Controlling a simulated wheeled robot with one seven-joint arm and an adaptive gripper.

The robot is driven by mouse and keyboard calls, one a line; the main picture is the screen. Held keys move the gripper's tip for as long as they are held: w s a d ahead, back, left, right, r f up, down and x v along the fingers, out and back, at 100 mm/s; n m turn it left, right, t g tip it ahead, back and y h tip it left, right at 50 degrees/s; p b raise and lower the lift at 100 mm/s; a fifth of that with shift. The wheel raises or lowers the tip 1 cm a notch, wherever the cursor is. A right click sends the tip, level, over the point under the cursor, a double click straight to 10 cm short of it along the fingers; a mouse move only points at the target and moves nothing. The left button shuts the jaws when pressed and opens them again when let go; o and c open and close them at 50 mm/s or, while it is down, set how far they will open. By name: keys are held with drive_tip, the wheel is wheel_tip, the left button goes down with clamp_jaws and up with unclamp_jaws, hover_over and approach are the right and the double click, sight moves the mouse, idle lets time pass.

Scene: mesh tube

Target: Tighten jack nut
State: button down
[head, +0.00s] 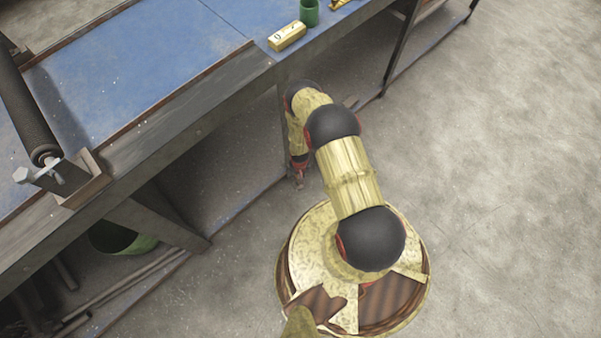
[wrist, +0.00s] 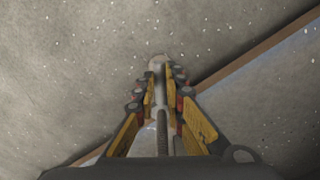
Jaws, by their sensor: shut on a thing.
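My gripper (head: 298,178) is low beside the front edge of the bench, pointing down, and small in the head view. In the wrist view its yellow fingers (wrist: 158,72) are closed together at a small pale round piece (wrist: 157,60). A grey ribbed rod (wrist: 162,130) runs between the fingers toward that piece. The pale piece may be the jack nut, but its shape is too small and covered to be sure.
The blue-topped bench (head: 150,60) fills the upper left and carries a dark mesh tube (head: 25,110). A gold block (head: 287,36) and a green cup (head: 309,12) stand near its edge. A green bin (head: 125,238) and bars lie underneath. The floor at right is clear.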

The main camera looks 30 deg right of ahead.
drive_tip(key=shift+w+r, duration=0.15)
drive_tip(key=c, duration=1.8)
unclamp_jaws()
drive_tip(key=shift+c, duration=0.2)
wheel_tip(320, 180, up, 12)
drive_tip(key=shift+s, duration=0.2)
